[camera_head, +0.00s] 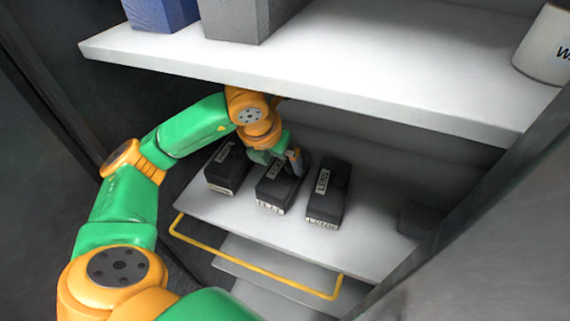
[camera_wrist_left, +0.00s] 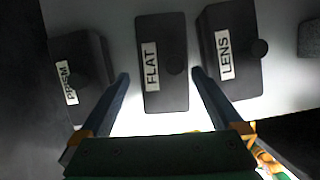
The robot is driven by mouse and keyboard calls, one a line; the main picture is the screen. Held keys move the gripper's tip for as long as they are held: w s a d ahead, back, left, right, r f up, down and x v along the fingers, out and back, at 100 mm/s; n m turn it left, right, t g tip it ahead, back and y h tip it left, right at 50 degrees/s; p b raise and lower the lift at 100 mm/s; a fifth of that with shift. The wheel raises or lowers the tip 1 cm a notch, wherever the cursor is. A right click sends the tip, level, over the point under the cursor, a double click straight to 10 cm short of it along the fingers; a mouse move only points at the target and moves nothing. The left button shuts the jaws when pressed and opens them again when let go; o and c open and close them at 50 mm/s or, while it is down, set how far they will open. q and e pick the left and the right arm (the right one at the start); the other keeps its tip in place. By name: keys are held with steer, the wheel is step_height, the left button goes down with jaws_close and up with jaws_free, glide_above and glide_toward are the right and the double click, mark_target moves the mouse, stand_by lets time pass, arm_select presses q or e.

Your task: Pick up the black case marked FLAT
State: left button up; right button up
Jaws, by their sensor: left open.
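The black case marked FLAT (camera_wrist_left: 165,92) stands in the middle of a row of three black cases in the left wrist view, with a white label and a round knob on top. In the head view the middle case (camera_head: 269,198) is partly hidden by my left gripper (camera_head: 281,157). My left gripper (camera_wrist_left: 160,75) is open, with one finger on each side of the FLAT case. Gaps show between the fingers and the case, and nothing is held. How far the fingertips are above the shelf is unclear. My right gripper is not in view.
The PRISM case (camera_wrist_left: 80,75) and LENS case (camera_wrist_left: 235,50) flank it closely. All stand on a white lower shelf (camera_head: 375,235) with a yellow rail (camera_head: 255,274) in front. A white upper shelf (camera_head: 330,80) hangs above my forearm. A dark block (camera_head: 418,218) stands right.

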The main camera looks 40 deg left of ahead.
mark_target(285, 170)
arm_select(q)
steer(key=shift+d+f, duration=0.1)
steer(key=shift+f, duration=0.25)
steer(key=shift+w+d+f+p, duration=0.1)
steer(key=shift+w+f+p, duration=0.15)
steer(key=shift+f+p, duration=0.3)
steer(key=shift+w+d+f+p, duration=0.1)
steer(key=shift+w+f+p, duration=0.2)
steer(key=shift+p, duration=0.3)
steer(key=x, duration=0.3)
steer(key=shift+w+a+f, duration=0.15)
steer(key=shift+w+f, duration=0.05)
steer(key=shift+f, duration=0.05)
steer(key=shift+s+r, duration=0.1)
steer(key=shift+r, duration=0.05)
steer(key=c, duration=0.9)
jaws_close()
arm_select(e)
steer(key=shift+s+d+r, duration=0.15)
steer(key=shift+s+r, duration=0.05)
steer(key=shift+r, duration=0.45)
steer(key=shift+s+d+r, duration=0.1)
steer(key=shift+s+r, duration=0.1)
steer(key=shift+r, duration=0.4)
